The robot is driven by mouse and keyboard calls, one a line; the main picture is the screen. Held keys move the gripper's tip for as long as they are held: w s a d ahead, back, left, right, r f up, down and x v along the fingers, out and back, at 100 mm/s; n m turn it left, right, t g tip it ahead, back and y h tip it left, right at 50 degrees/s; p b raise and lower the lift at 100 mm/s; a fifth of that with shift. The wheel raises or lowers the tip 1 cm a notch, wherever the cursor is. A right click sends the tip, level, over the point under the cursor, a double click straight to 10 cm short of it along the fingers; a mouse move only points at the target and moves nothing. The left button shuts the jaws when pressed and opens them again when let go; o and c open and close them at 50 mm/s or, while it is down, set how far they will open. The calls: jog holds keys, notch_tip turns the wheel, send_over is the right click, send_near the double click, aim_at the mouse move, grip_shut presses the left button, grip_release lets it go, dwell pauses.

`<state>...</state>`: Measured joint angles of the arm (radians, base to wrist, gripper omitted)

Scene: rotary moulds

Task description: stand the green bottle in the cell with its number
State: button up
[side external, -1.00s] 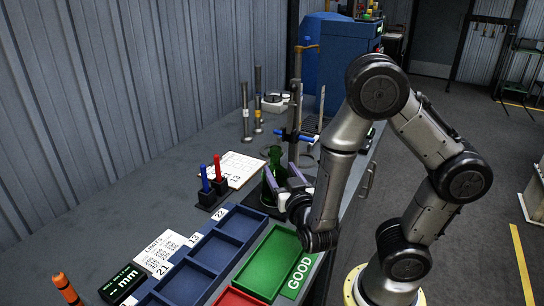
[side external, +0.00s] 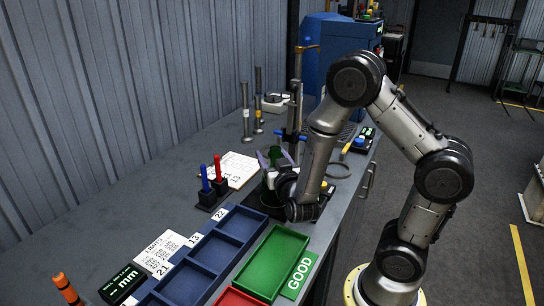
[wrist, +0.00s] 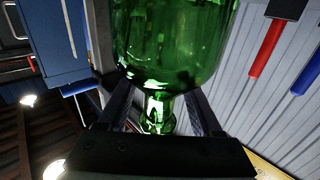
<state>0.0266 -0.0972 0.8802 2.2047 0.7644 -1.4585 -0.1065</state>
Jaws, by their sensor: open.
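The green bottle (side external: 275,155) stands upright on the bench behind my gripper, mostly hidden by it in the side view. In the wrist view, which is upside down, the bottle (wrist: 170,40) fills the top, its neck between the fingers. My gripper (side external: 277,158) is open, its fingers on either side of the bottle; contact cannot be told. It also shows in the wrist view (wrist: 157,98). The blue tray (side external: 232,240) has cells in a row, with labels 22 (side external: 220,215), 13 (side external: 194,240) and 21 (side external: 160,270). No number is readable on the bottle.
A green GOOD tray (side external: 304,238) lies right of the blue tray, with a red tray (side external: 236,298) in front. A LIMITS card (side external: 159,248) and a mm display (side external: 122,281) are at left. A tall measuring stand (side external: 296,95) rises behind the bottle.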

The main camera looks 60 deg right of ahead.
jog(key=shift+c, duration=0.2)
grip_shut()
jog(key=shift+c, duration=1.5)
grip_release()
jog(key=shift+n+t+y, duration=1)
jog(key=shift+y, duration=0.2)
jog(key=n+t+y, duration=0.1)
jog(key=n+y, duration=0.1)
jog(key=y, duration=0.1)
jog(key=a+n+t+y, duration=0.1)
jog(key=y, duration=0.1)
jog(key=shift+w+n+t, duration=0.3)
jog(key=n+y, duration=0.1)
jog(key=y, duration=0.1)
jog(key=n+y, duration=0.2)
jog(key=shift+w+a+t+y, duration=0.1)
jog(key=shift+a+t+y, duration=0.2)
jog(key=shift+a+y, duration=0.1)
jog(key=shift+a+n+y, duration=0.25)
jog(key=shift+n+y, duration=0.05)
jog(key=shift+y, duration=0.2)
grip_shut()
